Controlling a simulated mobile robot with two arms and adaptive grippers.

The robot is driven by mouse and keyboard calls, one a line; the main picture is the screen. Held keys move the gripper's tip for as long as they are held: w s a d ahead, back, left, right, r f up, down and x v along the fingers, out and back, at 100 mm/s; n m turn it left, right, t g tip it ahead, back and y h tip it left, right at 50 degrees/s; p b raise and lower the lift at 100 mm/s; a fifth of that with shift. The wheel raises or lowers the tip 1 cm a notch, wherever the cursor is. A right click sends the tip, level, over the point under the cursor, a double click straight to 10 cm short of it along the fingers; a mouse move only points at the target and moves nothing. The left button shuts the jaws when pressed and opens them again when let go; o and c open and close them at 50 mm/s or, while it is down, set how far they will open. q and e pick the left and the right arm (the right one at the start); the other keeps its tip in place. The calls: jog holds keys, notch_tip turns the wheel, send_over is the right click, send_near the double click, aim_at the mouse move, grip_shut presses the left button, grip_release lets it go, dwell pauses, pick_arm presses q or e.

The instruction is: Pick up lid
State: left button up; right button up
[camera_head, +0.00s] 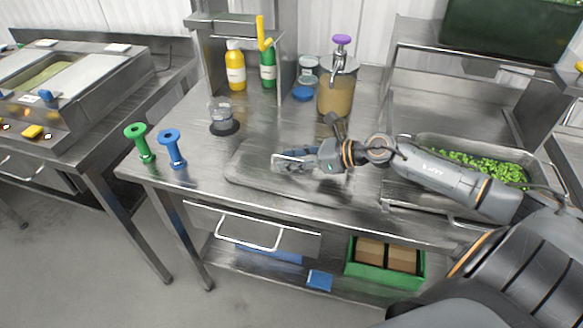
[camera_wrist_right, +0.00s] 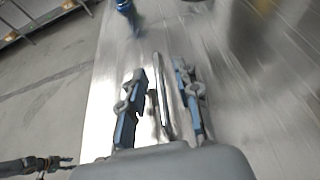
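The lid (camera_head: 250,177) looks like a flat, shiny steel rectangle lying on the steel table in front of me, partly hidden by my right arm. My right gripper (camera_head: 277,162) is low over the lid. In the right wrist view, its two blue-grey fingers (camera_wrist_right: 158,82) stand apart on either side of a straight metal bar handle (camera_wrist_right: 163,95), with gaps visible between bar and fingers.
A steel pan of green pieces (camera_head: 480,165) is at the right. A blue spool-shaped object (camera_head: 172,150) and a green one (camera_head: 140,143) stand at the left table edge. A dispenser with a purple knob (camera_head: 338,90) and bottles (camera_head: 236,70) stand behind. The table between is clear.

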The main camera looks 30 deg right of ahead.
grip_shut()
jog(key=shift+r, duration=0.1)
